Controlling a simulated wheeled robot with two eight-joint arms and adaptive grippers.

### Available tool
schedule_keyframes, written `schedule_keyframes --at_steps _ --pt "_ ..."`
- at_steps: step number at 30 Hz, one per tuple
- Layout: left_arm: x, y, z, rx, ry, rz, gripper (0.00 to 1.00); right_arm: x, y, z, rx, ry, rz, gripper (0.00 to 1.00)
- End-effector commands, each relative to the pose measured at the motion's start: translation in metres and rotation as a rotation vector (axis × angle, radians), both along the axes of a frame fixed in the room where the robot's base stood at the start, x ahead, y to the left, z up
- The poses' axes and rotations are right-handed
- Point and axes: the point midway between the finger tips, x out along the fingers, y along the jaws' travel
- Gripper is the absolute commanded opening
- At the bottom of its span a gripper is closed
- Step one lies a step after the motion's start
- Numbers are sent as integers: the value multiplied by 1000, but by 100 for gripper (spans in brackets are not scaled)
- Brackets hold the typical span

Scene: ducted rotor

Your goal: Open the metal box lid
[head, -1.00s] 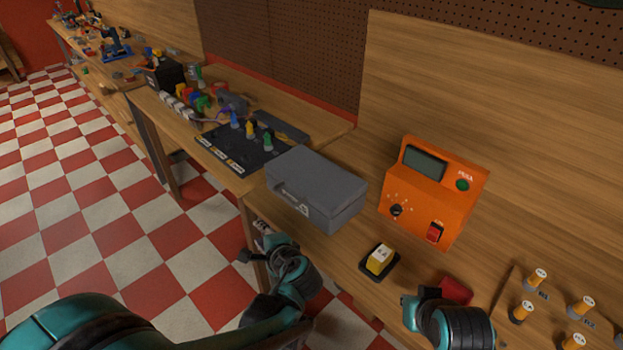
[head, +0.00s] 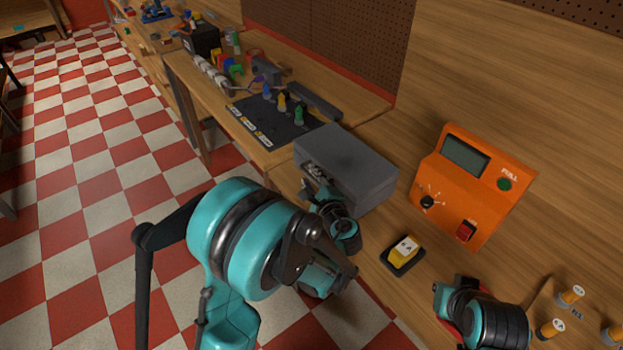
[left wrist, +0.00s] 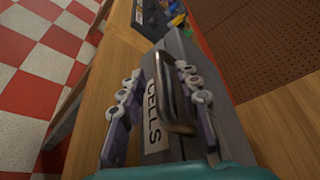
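The grey metal box (head: 350,160) stands on the workbench with its lid closed. In the left wrist view the box front (left wrist: 172,43) carries a metal handle (left wrist: 173,100) and a white label reading "CELLS" (left wrist: 152,112). My left gripper (head: 312,188) is at the front of the box in the head view. In the left wrist view its two fingers are spread apart, one on each side of the handle. I cannot tell whether either finger touches it. My right gripper (head: 442,292) is low at the right, over the bench, and its fingers are mostly hidden.
An orange meter (head: 475,185) stands right of the box.

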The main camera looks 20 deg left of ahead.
Motion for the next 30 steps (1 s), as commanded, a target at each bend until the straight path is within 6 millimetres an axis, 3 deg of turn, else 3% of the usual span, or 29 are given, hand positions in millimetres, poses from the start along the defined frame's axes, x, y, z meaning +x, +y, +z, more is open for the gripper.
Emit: schedule_keyframes --at_steps 7,11,22,30 --pt "1 1 0 0 0 0 32 0 0 0 0 0 0 0" --pt "1 1 0 0 0 0 1 0 0 0 0 0 0 0" --pt "1 0 5 9 12 0 0 0 0 4 0 0 0 0" --pt "5 -2 34 80 104 0 0 0 0 29 0 0 0 0"
